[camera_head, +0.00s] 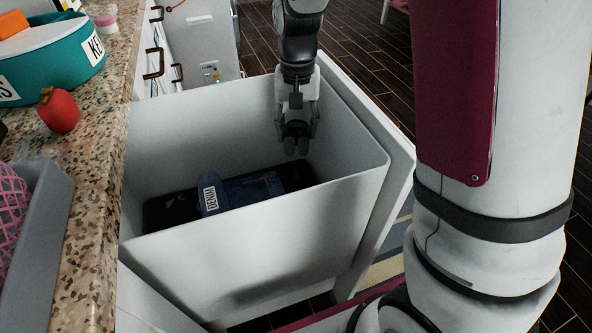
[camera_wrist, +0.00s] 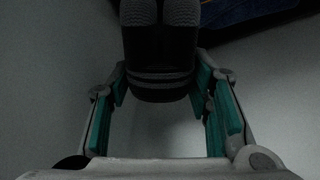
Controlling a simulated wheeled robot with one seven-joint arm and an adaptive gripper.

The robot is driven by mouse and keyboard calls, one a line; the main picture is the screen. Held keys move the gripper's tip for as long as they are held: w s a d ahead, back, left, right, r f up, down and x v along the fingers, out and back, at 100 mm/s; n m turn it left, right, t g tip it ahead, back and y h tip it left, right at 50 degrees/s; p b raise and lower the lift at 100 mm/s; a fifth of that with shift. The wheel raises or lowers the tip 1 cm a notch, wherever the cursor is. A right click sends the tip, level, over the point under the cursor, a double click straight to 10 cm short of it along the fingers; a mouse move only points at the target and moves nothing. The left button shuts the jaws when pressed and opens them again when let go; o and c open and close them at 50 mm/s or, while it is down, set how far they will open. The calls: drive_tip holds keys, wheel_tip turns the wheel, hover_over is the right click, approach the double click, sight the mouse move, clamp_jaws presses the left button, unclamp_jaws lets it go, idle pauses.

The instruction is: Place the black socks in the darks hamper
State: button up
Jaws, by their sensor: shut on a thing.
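My gripper (camera_head: 297,115) hangs pointing down inside the white hamper (camera_head: 290,235), near its back right corner and below the rim. It is shut on the black socks (camera_head: 296,132), whose grey ends point down. In the wrist view the socks (camera_wrist: 160,55) show as a dark bundle with grey ribbed ends, between the teal finger pads of the gripper (camera_wrist: 160,85). The socks are above the hamper floor and apart from the things in it. No "darks" label shows on this hamper.
A blue item with a DENIM label (camera_head: 209,198) lies in the hamper on dark cloth (camera_head: 172,209). A granite counter (camera_head: 100,170) runs along the left, with a teal container (camera_head: 60,65), a red apple-shaped object (camera_head: 58,110) and a grey basket (camera_head: 45,220).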

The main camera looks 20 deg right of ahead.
sight(297, 175)
wheel_tip(297, 175, down, 12)
drive_tip(key=b, duration=0.4)
drive_tip(key=shift+f+b, duration=0.2)
drive_tip(key=shift+b, duration=0.1)
drive_tip(key=o, duration=0.9)
drive_tip(key=shift+r, duration=0.15)
wheel_tip(297, 175, up, 12)
drive_tip(key=p, duration=0.5)
drive_tip(key=shift+r, duration=0.1)
